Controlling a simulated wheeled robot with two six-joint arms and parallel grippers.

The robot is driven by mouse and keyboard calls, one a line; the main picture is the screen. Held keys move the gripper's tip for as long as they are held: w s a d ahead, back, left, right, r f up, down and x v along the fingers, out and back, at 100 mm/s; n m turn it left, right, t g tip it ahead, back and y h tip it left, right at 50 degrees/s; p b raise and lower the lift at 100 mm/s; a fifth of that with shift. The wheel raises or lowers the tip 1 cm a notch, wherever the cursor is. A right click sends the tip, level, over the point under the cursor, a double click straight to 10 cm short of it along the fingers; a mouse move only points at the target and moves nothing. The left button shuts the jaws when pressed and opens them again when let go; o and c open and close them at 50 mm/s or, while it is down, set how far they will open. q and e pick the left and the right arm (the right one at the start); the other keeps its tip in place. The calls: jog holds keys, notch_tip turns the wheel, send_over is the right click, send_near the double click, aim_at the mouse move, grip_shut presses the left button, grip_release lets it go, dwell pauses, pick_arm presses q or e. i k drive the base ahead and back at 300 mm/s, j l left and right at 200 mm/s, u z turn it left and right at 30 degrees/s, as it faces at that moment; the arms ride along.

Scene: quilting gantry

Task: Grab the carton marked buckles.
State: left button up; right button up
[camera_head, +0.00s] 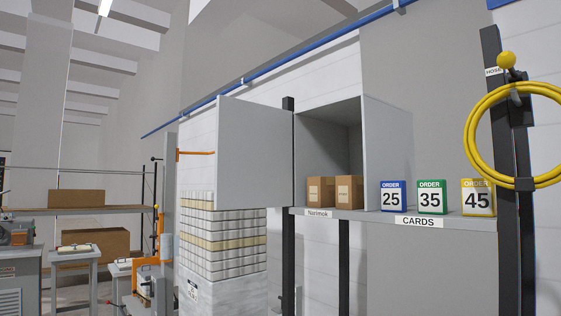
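Two small brown cartons stand side by side in an open grey cabinet (340,128). The left carton (327,184) and the right carton (356,186) each carry a pale label on the front. The print on both labels is too small to read, so I cannot tell which one is marked buckles. Both cabinet doors stand open, the left door (255,150) swung out to the left and the right door (387,150) to the right. Neither of my grippers is in view.
Order cards 25 (393,197), 35 (431,197) and 45 (477,198) stand on the shelf (450,222) right of the cabinet. A yellow hose (474,122) hangs at the far right. A wrapped stack (222,245) stands below the left door. Benches and larger boxes are at left.

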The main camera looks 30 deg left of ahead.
aim_at(321, 191)
jog(key=i+j+z, duration=0.1)
jog(key=j+z, duration=0.8)
jog(key=j, duration=0.65)
jog(key=k+j+z, duration=0.1)
jog(key=j, duration=1.35)
jog(key=k+j+z, duration=0.15)
jog(key=j, duration=0.55)
jog(key=k+j, duration=0.1)
jog(key=j, duration=1.2)
jog(key=l, duration=0.55)
